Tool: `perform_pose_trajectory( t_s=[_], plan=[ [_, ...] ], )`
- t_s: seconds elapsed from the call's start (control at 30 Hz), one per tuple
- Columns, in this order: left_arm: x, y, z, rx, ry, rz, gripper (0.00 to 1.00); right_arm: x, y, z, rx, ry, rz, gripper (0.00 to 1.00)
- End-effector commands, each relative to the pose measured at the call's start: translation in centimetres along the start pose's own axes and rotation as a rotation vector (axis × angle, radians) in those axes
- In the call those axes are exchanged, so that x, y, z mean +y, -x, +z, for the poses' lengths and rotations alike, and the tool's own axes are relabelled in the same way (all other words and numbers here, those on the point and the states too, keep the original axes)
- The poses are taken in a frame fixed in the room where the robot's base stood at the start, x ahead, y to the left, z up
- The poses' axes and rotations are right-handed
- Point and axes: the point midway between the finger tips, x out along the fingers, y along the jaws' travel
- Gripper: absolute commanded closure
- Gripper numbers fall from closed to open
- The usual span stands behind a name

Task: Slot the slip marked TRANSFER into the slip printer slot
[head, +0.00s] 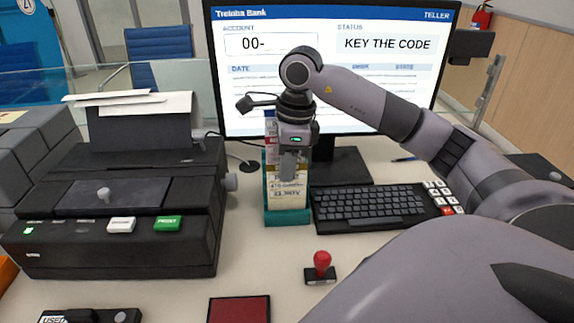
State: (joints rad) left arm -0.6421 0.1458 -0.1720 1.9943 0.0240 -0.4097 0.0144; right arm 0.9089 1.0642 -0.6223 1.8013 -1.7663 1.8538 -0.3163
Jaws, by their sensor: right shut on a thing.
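My right gripper (291,168) points down over a teal slip holder (287,218) in front of the monitor. It is shut on a slip (271,160), whose edge shows beside the fingers. Several pale slips (288,198) stand upright in the holder, with lettering too small to read. I cannot tell which slip is marked TRANSFER, or whether the held one is clear of the holder. The black slip printer (110,245) stands at the left, with a green button (168,223) and a white button (121,224) on its front. I cannot make out its slot for certain. My left gripper is not in view.
A monitor (400,70) reading KEY THE CODE stands behind the holder, and a keyboard (370,206) lies to its right. A red-handled stamp (321,268) and a dark red pad (239,309) are in front. Bare counter (255,265) lies between printer and stamp.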

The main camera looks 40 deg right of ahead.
Motion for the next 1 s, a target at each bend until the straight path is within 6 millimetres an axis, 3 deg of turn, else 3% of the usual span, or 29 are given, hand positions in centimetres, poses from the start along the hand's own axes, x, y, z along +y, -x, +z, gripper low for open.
perform_pose_trajectory(
  t_s=[1.0],
  plan=[
    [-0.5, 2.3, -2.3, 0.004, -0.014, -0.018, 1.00, 0.0, 5.1, 0.6, 0.000, -0.001, 0.000, 1.00]
  ],
)
